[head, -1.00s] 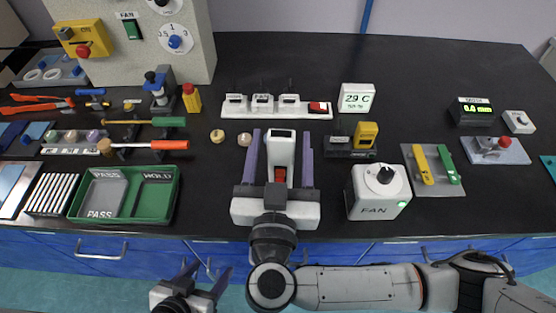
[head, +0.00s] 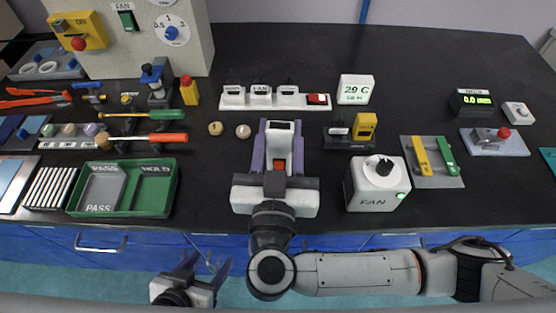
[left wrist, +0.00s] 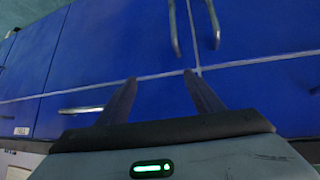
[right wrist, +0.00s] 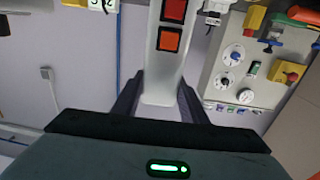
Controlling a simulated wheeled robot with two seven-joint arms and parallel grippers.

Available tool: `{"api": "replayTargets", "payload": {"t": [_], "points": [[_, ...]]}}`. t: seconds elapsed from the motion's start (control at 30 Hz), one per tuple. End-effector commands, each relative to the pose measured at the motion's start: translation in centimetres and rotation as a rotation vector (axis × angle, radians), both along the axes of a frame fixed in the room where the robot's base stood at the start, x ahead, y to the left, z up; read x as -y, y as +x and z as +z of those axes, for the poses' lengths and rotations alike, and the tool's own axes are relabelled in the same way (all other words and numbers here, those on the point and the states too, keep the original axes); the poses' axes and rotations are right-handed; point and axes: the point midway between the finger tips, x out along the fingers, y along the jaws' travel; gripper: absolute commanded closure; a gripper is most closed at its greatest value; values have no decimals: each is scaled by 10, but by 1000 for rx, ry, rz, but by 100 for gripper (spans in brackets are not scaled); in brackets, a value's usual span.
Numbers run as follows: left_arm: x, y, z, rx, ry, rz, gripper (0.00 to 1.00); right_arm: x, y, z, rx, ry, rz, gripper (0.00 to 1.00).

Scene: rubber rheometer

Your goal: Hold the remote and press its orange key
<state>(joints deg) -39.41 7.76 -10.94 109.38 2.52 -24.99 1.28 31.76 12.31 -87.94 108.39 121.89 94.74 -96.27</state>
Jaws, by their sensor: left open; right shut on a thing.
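The remote (head: 280,140) is a white handset with a dark window at its far end. My right gripper (head: 280,155) is shut on it, with the purple fingers along its two sides. In the right wrist view, the remote (right wrist: 161,80) stands between the fingers. Its orange key (right wrist: 168,39) is uncovered, with a red key (right wrist: 175,9) further along. In the head view, the key patch shows small and reddish. My left gripper (head: 210,262) is open and empty in front of the bench, below its edge. The left wrist view shows its spread fingers (left wrist: 160,98) before blue cabinet doors.
A white fan box (head: 377,185) stands right of the remote. A green tray (head: 124,212) lies to the left, and a white switch strip (head: 275,101) lies behind. Two small beige round pieces (head: 243,131) sit left of the remote. Blue drawers with handles (left wrist: 80,110) face my left gripper.

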Motion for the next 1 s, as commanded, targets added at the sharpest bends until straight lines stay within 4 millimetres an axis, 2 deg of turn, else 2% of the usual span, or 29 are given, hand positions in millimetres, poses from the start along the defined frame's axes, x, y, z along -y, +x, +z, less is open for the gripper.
{"api": "replayTargets", "payload": {"t": [0.8, 0.87, 1.0], "points": [[0, 0, 0, 1, 0, 0, 39, 0, 0, 0, 1, 1, 0, 97], [0, 0, 0, 1, 0, 0, 48, 0, 0, 0, 1, 1, 0, 97], [0, 0, 0, 1, 0, 0, 72, 0, 0, 0, 1, 1, 0, 97]]}}
